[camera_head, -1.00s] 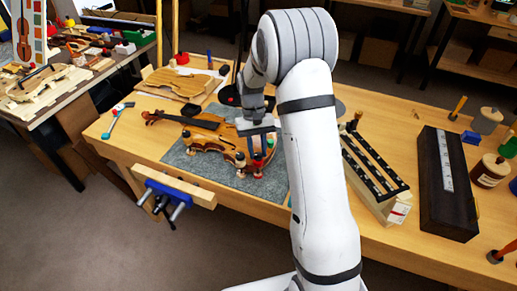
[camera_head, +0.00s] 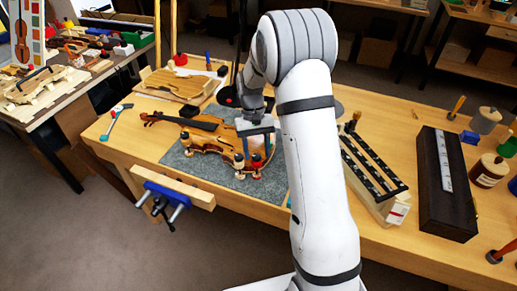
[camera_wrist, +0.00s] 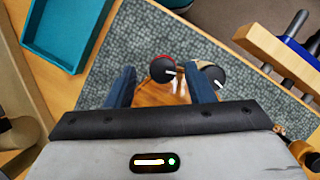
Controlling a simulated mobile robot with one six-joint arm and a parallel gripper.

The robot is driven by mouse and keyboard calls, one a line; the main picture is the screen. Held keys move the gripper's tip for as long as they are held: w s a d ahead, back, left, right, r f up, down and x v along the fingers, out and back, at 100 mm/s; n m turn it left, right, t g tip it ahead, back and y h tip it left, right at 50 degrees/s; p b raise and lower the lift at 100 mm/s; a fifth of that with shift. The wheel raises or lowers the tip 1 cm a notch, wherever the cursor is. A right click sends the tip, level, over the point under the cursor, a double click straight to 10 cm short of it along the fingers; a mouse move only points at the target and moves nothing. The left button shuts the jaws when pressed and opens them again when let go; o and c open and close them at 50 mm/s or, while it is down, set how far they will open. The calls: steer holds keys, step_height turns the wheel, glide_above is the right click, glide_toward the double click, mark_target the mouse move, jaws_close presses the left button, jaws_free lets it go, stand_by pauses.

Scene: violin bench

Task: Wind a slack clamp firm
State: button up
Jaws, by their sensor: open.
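A violin body (camera_head: 205,138) lies on a grey mat (camera_head: 200,169) on the bench, with small spool clamps around its rim. One clamp with a pale wooden end (camera_head: 239,161) stands at the near edge, and one with a red part (camera_head: 256,162) is just right of it. My gripper (camera_head: 259,151) is open and points down over the red one. In the wrist view, a dark knob with a red rim (camera_wrist: 163,68) shows between the two blue fingers (camera_wrist: 162,88), nearer the right one. A second knob (camera_wrist: 213,76) is beside the right finger. Which clamp is slack, I cannot tell.
A wooden vise (camera_head: 172,186) with blue fittings is on the bench's front edge. A second instrument body (camera_head: 180,85) lies behind the violin. A strip rack (camera_head: 372,165) and a dark case (camera_head: 447,185) stand right of my arm. A teal tray (camera_wrist: 70,32) shows in the wrist view.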

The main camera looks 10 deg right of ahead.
steer(key=shift+r, duration=0.1)
steer(key=v, duration=0.7)
steer(key=shift+w+r+b, duration=0.2)
steer(key=shift+r+b, duration=0.1)
steer(key=shift+b, duration=0.05)
